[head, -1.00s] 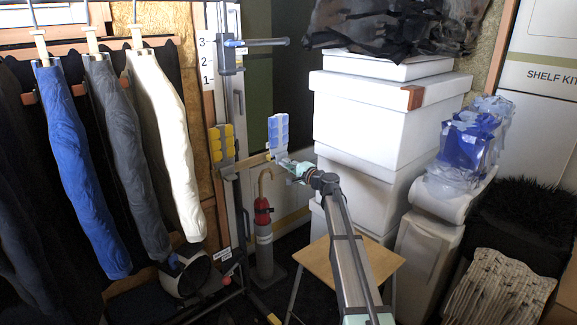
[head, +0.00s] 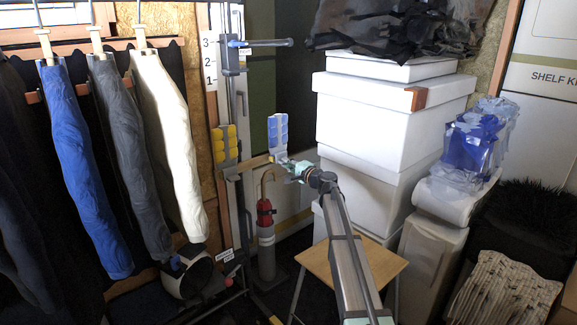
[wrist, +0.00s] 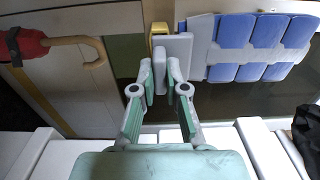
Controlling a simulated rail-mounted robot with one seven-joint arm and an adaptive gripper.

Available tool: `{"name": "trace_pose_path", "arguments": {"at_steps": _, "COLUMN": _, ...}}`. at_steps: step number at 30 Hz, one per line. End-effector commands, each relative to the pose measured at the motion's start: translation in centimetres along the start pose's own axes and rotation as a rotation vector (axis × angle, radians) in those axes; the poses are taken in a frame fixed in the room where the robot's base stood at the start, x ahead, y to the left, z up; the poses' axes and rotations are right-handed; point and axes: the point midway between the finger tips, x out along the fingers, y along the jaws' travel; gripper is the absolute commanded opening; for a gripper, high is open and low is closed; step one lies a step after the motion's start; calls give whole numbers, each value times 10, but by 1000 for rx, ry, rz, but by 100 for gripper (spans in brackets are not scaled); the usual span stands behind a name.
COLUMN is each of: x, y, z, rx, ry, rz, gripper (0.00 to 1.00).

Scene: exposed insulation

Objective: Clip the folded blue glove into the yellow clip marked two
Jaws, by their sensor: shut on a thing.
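My gripper (wrist: 163,75) is shut on a pale grey tab (wrist: 180,50) at the edge of a grey panel with rows of blue pads (wrist: 262,45). This blue-padded panel (head: 278,134) stands upright in the head view, with my gripper (head: 289,167) at its lower right. It is the only blue thing at my gripper; I cannot make out a glove's shape. A small yellow piece (wrist: 159,36) shows just beyond the jaws in the wrist view. A yellow-padded panel (head: 225,145) stands left of the blue one, on an upright rail (head: 237,100). No number is readable on the yellow parts.
A white strip marked 3, 2, 1 (head: 208,65) is beside the rail. A grey bar (head: 268,43) juts right above. White boxes (head: 360,130) stand close on the right. A red object with a hooked cane (head: 265,212) is below. Sleeves (head: 80,165) hang at left.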

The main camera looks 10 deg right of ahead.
Motion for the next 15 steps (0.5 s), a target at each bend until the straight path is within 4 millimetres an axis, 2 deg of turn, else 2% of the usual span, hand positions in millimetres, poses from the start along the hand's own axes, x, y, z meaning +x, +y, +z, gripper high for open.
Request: {"name": "trace_pose_path", "arguments": {"at_steps": 15, "x": 12, "y": 0, "z": 0, "rx": 0, "ry": 0, "rz": 0, "gripper": 0}}
